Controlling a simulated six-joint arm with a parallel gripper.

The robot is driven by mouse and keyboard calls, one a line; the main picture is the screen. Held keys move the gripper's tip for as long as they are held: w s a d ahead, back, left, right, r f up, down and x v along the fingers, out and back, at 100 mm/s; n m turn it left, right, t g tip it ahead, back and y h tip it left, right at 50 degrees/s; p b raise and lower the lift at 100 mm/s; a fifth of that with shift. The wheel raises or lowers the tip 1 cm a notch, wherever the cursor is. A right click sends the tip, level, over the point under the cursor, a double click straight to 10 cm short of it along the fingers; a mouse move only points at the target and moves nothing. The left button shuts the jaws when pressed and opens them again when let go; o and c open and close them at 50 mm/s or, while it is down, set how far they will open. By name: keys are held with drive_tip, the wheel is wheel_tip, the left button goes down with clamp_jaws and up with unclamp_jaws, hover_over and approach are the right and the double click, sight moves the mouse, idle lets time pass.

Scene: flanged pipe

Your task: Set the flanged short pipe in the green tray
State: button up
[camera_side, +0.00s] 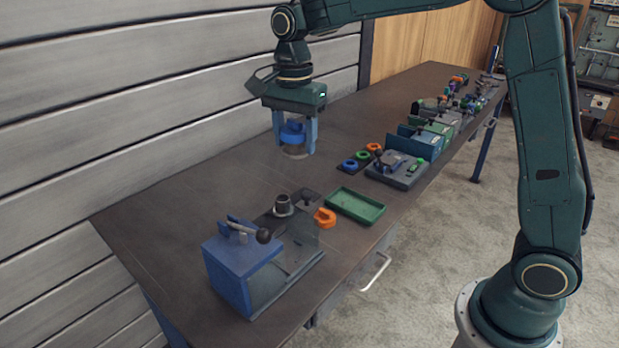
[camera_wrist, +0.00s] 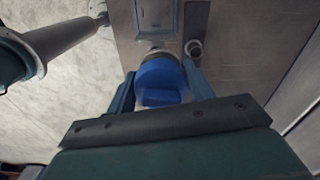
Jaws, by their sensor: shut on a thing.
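My gripper (camera_side: 295,146) is shut on a blue round piece with a grey ring-like lower part, which looks like the flanged short pipe (camera_side: 292,132). It holds the piece upright above the bench, toward the wall side. In the wrist view the blue top of the pipe (camera_wrist: 160,80) sits between my two fingers (camera_wrist: 160,90), with a grey rim showing beyond it. The green tray (camera_side: 378,214) lies empty near the bench's front edge, to the right of and nearer the camera than my gripper.
A grey hollow cylinder (camera_side: 283,205) stands on a dark plate beside a blue vise-like fixture (camera_side: 238,262) with a black-knobbed handle. An orange ring (camera_side: 325,217) lies between that plate and the tray. Other fixtures (camera_side: 398,172) line the bench's front side. The wall side is bare.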

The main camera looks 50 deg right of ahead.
drive_tip(key=d+f, duration=0.2)
drive_tip(key=d, duration=0.1)
drive_tip(key=d+f+m, duration=0.1)
drive_tip(key=d, duration=0.2)
drive_tip(key=d+f+m, duration=0.1)
drive_tip(key=d+f, duration=0.1)
drive_tip(key=d, duration=0.2)
drive_tip(key=shift+f, duration=0.3)
drive_tip(key=s+d+f+m, duration=0.1)
drive_tip(key=d, duration=0.2)
drive_tip(key=s+d+f, duration=0.1)
drive_tip(key=d+f, duration=0.1)
drive_tip(key=d, duration=0.1)
drive_tip(key=s+d+f+m, duration=0.1)
drive_tip(key=d+f, duration=0.1)
drive_tip(key=d, duration=0.1)
drive_tip(key=shift+d+f+m, duration=0.2)
drive_tip(key=shift+d+m, duration=0.1)
drive_tip(key=shift+d, duration=0.1)
drive_tip(key=shift+f, duration=0.1)
drive_tip(key=shift+c, duration=0.3)
drive_tip(key=shift+f, duration=1.05)
drive_tip(key=shift+f, duration=3.2)
idle(0.7)
